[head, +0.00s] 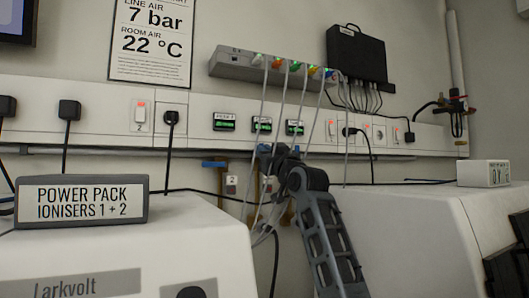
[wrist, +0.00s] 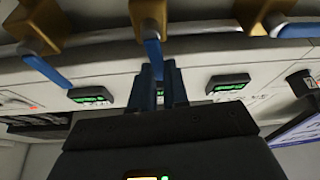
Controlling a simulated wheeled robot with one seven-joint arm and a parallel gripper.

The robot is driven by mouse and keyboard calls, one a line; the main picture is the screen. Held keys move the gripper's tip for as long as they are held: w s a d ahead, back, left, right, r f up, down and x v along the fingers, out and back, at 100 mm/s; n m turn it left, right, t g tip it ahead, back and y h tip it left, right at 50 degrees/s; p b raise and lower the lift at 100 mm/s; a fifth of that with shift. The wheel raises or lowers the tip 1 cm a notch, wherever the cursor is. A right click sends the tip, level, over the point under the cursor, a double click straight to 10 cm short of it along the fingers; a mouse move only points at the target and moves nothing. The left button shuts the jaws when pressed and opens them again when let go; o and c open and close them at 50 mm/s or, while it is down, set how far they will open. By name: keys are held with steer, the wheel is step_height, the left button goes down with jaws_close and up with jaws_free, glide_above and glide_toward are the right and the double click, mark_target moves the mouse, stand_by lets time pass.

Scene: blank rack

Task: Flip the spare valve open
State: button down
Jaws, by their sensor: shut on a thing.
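Three brass valves with blue levers show along a pale pipe in the wrist view, which looks upside down. My gripper (wrist: 159,74) is shut on the blue lever (wrist: 152,48) of the middle brass valve (wrist: 148,13). Another valve's lever (wrist: 45,69) slants away from the pipe on the left. The lever of the right valve (wrist: 296,31) lies roughly along the pipe. In the head view my gripper (head: 274,158) is at the wall below the panel, partly hidden by my arm and cables. A blue lever (head: 214,164) shows to its left. I cannot read which valve is marked spare.
Thin grey cables hang from the power strip (head: 282,72) across the area around my gripper. A white machine (head: 135,240) with a power pack (head: 82,201) stands on the left, another white machine (head: 400,230) on the right. Green-lit reset switches (head: 223,122) line the wall panel.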

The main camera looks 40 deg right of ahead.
steer(key=shift+d+m+h, duration=0.25)
steer(key=shift+m+h, duration=0.55)
steer(key=shift+m, duration=0.4)
steer(key=c, duration=1.1)
jaws_free()
steer(key=shift+b+v, duration=0.95)
steer(key=shift+v, duration=3.05)
steer(key=shift+r, duration=0.1)
